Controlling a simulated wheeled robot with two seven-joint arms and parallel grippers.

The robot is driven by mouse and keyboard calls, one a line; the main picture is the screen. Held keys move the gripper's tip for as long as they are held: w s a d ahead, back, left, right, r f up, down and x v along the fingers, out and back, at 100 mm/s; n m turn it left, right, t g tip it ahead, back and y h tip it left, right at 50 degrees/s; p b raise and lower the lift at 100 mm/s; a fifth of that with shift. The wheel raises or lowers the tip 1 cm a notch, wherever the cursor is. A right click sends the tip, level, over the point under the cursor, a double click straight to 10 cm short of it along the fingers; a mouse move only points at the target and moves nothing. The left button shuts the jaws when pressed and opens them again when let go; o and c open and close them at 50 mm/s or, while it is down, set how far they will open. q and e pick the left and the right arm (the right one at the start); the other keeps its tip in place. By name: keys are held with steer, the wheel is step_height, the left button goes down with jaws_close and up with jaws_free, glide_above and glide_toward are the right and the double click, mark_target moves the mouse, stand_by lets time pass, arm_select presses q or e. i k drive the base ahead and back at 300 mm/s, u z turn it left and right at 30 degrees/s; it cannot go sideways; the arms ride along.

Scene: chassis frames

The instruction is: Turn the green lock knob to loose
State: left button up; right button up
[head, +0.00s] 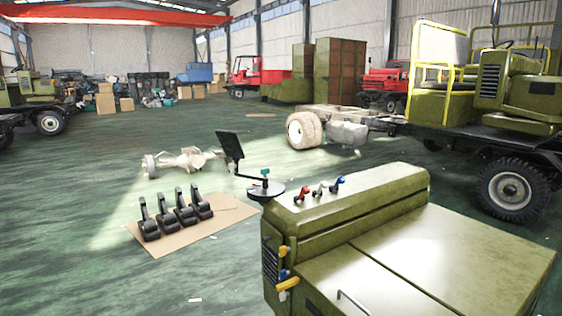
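A small green knob (265,171) sits at the joint of a thin arm in the head view, just left of the olive machine. The arm carries a dark flat screen (229,146) at its left end. A short post below the knob stands on a round grey disc (265,191). The knob is too small to tell its setting. Neither of my grippers is in the head view.
An olive chassis body (380,235) with red, white and blue levers (318,188) fills the right foreground. Yellow handles (288,284) stick out at its left end. Several black pedals stand on a cardboard sheet (215,228) to the left. Open green floor lies left.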

mark_target(263, 171)
steer(key=z, duration=0.2)
steer(key=i, duration=1.05)
steer(key=u, duration=0.95)
steer(key=i, duration=1.3)
steer(key=u, duration=0.25)
